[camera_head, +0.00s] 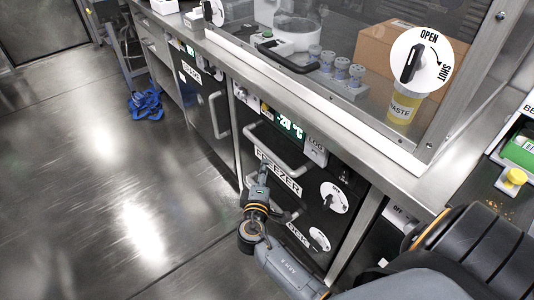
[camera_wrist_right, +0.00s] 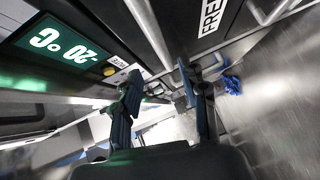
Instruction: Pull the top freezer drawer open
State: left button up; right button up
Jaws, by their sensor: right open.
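The freezer (camera_head: 278,172) stands under the bench in the head view, with a black front and a FREEZER label. Its top drawer handle (camera_head: 280,155) is a pale metal bar above that label. In the right wrist view the handle (camera_wrist_right: 148,33) runs between the temperature display and the label. My right gripper (camera_head: 263,170) is near the left end of this handle. In the right wrist view the gripper (camera_wrist_right: 165,92) is open, with its two fingers apart. The handle's near end shows ahead of the gap; contact cannot be told. The drawer looks shut. My left gripper is not in view.
A lit display (camera_head: 289,125) reads -20 °C above the handle. Round white knobs (camera_head: 334,198) sit on the freezer front at the right. A glass-fronted cabinet stands on the bench. The floor to the left is mostly clear.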

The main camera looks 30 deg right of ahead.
aim_at(266, 154)
jog(key=b+x, duration=0.1)
jog(key=x, duration=0.9)
jog(key=shift+a+f, duration=0.1)
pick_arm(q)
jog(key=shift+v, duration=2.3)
pick_arm(e)
jog(key=shift+w+d+f, duration=0.1)
jog(key=shift+w+d, duration=0.3)
jog(key=shift+w, duration=0.05)
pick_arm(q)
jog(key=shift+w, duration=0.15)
pick_arm(e)
grip_shut()
